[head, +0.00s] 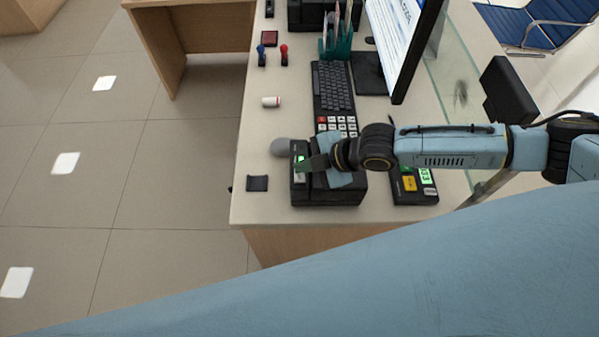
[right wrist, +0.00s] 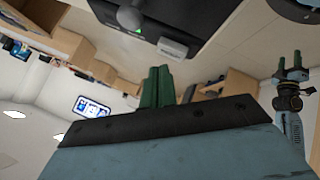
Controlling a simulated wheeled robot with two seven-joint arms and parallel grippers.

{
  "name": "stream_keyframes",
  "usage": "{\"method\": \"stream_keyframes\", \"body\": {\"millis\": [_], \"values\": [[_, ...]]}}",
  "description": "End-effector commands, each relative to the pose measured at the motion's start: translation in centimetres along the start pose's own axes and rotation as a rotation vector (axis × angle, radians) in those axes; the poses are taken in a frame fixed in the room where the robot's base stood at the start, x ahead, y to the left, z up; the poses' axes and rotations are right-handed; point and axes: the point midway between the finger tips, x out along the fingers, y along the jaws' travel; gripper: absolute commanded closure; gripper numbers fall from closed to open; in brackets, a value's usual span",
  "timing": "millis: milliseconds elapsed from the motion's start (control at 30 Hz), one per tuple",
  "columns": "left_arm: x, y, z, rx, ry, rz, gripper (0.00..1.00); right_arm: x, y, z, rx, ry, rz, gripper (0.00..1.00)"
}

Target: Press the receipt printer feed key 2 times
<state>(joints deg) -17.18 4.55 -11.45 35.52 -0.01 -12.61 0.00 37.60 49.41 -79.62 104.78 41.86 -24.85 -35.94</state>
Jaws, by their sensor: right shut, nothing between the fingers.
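The black receipt printer (head: 328,198) stands near the front end of the counter. A pale grey key (head: 300,176) and a green light show on its left part. In the right wrist view the printer's dark body (right wrist: 208,18) is at the top, with a pale grey key (right wrist: 172,48) just beyond the fingertips. My right gripper (head: 303,164) is shut and empty over the printer; its green fingers (right wrist: 158,72) show close to the key. I cannot tell whether they touch it. My left gripper (right wrist: 290,62) appears only in the right wrist view, its fingers apart, away from the printer.
A keypad device with yellow and green keys (head: 411,183) stands right of the printer, partly under my right arm. A keyboard (head: 332,86) and monitor (head: 400,30) are farther back. A grey rounded object (head: 281,147) and dark pad (head: 257,183) are left of the printer.

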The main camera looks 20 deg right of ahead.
Motion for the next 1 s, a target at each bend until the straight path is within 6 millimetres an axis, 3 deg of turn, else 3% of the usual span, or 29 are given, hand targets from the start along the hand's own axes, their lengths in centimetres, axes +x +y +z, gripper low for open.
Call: {"method": "stream_keyframes", "body": {"millis": [1000], "values": [[0.26, 0.01, 0.02, 0.001, 0.0, 0.0, 0.53, 0.6, -0.46, 0.43, 0.0, 0.0, 0.0, 1.0]]}}
